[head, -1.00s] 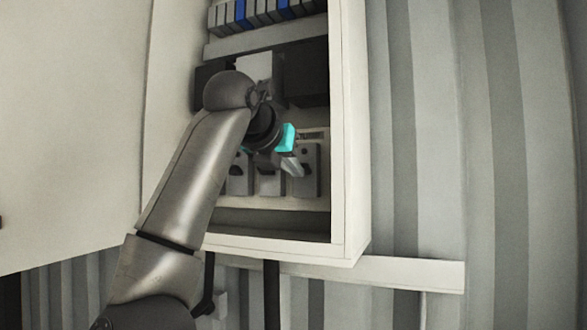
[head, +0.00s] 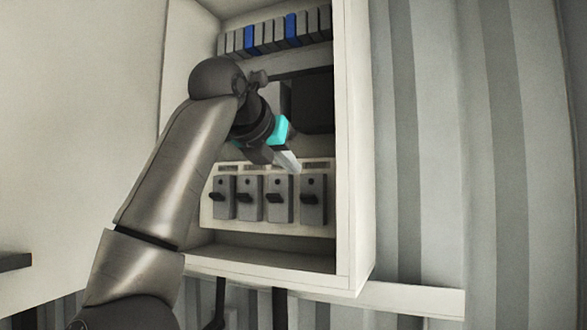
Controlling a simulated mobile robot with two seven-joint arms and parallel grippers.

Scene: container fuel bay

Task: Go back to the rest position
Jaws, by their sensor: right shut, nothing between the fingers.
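My right arm reaches up from the bottom left into an open wall cabinet (head: 352,180). My right gripper (head: 292,163), with a cyan band near the fingers, is shut and empty. It is in front of the cabinet's inside, just above a row of grey breaker switches (head: 250,198) with dark levers. The fingertips appear apart from the switches, though the depth gap is hard to judge. My left gripper is out of view.
The cabinet's pale door (head: 80,130) stands open at the left. A row of grey and blue modules (head: 270,35) is at the top, with a dark block (head: 313,100) below, partly hidden by my arm. A corrugated wall (head: 480,150) is at the right.

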